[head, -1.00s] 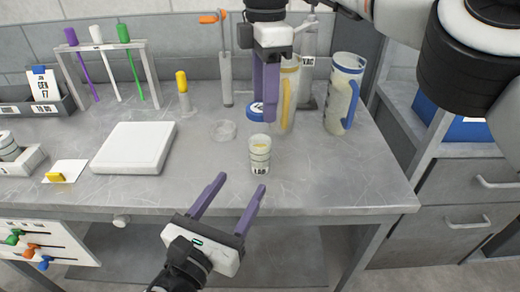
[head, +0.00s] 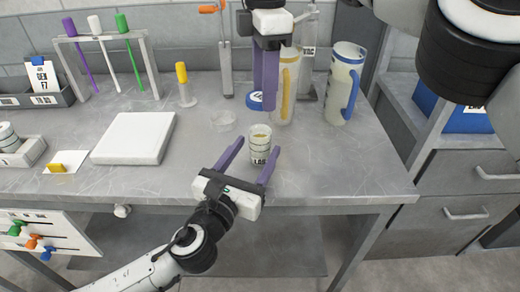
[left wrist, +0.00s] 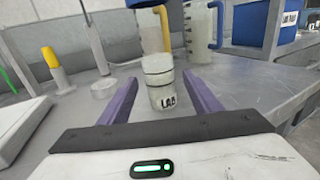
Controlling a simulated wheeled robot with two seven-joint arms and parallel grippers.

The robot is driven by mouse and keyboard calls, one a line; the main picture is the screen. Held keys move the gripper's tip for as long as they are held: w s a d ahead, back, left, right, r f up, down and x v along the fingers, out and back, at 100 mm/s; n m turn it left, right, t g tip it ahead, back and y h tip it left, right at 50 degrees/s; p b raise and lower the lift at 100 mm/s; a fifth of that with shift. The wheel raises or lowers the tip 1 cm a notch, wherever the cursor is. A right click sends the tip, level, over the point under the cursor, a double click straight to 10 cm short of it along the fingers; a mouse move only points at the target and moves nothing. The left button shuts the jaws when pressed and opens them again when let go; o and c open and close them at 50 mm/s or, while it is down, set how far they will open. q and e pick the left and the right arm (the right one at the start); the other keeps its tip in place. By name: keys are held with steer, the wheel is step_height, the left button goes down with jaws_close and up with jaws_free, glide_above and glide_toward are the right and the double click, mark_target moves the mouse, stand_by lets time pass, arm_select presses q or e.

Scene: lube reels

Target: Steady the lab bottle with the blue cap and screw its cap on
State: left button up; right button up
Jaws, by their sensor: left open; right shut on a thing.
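My right gripper (head: 266,106) points down behind the bottle, shut on the blue cap (head: 255,100), above the bench. The cap's lower edge shows at the top of the left wrist view (left wrist: 146,3).
A clear shallow dish (head: 223,120) lies left of the bottle. A yellow-handled jug (head: 284,90) and a blue-handled jug (head: 345,85) stand behind and right. A white flat block (head: 134,138) lies left. The front-right bench (head: 340,175) is clear.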

mark_target(256, 150)
arm_select(q)
steer(key=shift+x, duration=1.65)
jaws_close()
arm_select(e)
steer(key=shift+f, duration=2.5)
